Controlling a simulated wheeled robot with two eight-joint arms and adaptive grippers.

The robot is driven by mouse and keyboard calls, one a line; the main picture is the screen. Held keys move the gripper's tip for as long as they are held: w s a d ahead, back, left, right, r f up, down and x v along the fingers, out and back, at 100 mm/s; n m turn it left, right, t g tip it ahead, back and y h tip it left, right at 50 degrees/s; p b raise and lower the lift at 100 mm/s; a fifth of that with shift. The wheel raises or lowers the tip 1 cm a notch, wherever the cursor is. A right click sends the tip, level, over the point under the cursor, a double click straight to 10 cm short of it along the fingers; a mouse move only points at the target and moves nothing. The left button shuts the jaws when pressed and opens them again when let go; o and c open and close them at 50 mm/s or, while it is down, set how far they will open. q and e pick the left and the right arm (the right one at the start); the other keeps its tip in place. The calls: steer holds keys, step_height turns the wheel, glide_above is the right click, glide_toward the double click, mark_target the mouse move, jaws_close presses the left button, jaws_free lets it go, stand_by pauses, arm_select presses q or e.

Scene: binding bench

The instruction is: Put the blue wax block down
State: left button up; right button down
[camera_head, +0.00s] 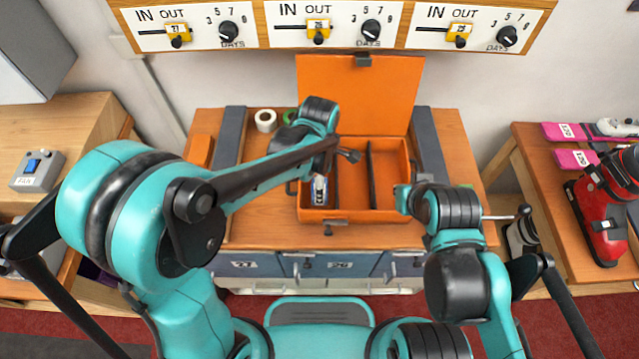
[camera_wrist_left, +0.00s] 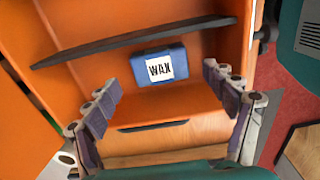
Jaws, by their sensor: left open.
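The blue wax block (camera_wrist_left: 178,79) with a white WAX label sits inside the orange box (camera_head: 352,216). In the wrist view it lies against the dark divider (camera_wrist_left: 130,41), beyond and between my fingertips. In the head view my left arm partly hides this gripper. My right arm is at the box's right side; its fingers are not clear.
The box's orange lid (camera_head: 358,95) stands open at the back. Tape rolls (camera_head: 265,120) lie behind the box to the left. Dark strips flank the box on the wooden bench (camera_head: 260,232). A red tool (camera_head: 600,220) stands on the right table.

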arm_select(q)
step_height(320, 180, up, 9)
steer(key=p, duration=0.2)
steer(key=s+a+r+m+t, duration=0.2)
steer(key=s+a+m+t, duration=0.1)
steer(key=a+m, duration=0.6)
steer(key=s+a+r+m+t, duration=0.2)
steer(key=s+a+m+t, duration=0.2)
steer(key=s+a+m, duration=0.2)
steer(key=a+m, duration=0.2)
steer(key=m, duration=0.1)
steer(key=shift+a+r, duration=0.35)
steer(key=shift+a, duration=0.05)
step_height(320, 180, down, 3)
steer(key=b, duration=0.3)
steer(key=shift+f, duration=0.1)
